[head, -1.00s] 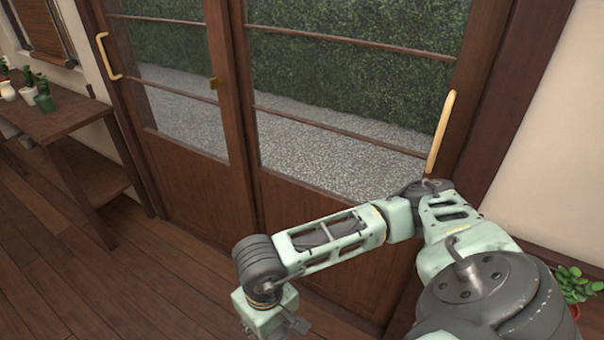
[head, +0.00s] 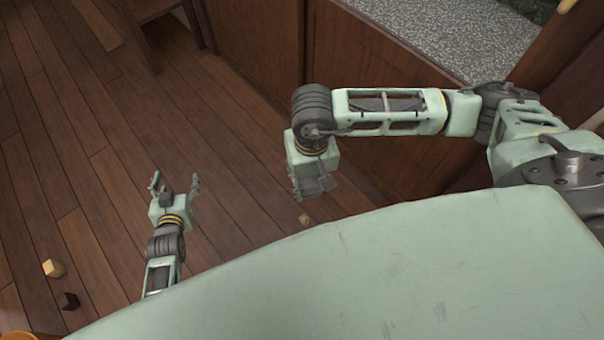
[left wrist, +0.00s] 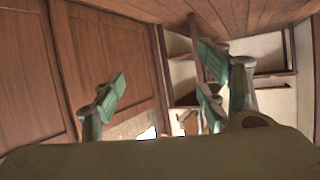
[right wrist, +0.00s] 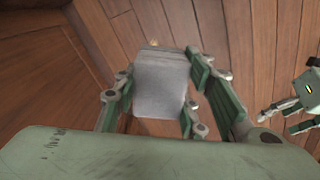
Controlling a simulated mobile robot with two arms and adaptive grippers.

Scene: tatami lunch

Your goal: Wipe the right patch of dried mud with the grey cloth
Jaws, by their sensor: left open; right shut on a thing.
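My right gripper (head: 311,188) hangs pointing down above the wooden floor, in front of the door's lower panel. In the right wrist view it is shut on the grey cloth (right wrist: 162,85), which shows as a pale grey block between the fingers. My left gripper (head: 176,184) is open and empty, to the left of the right one in the head view. Its spread fingers also show in the left wrist view (left wrist: 160,88). I cannot make out a patch of dried mud in any view now.
The wooden sliding door (head: 262,50) stands close behind my right arm. A small tan thing (head: 305,218) lies on the floor near the right gripper. A pale block (head: 53,268) and a dark block (head: 68,301) lie at the lower left. The floor at left is mostly clear.

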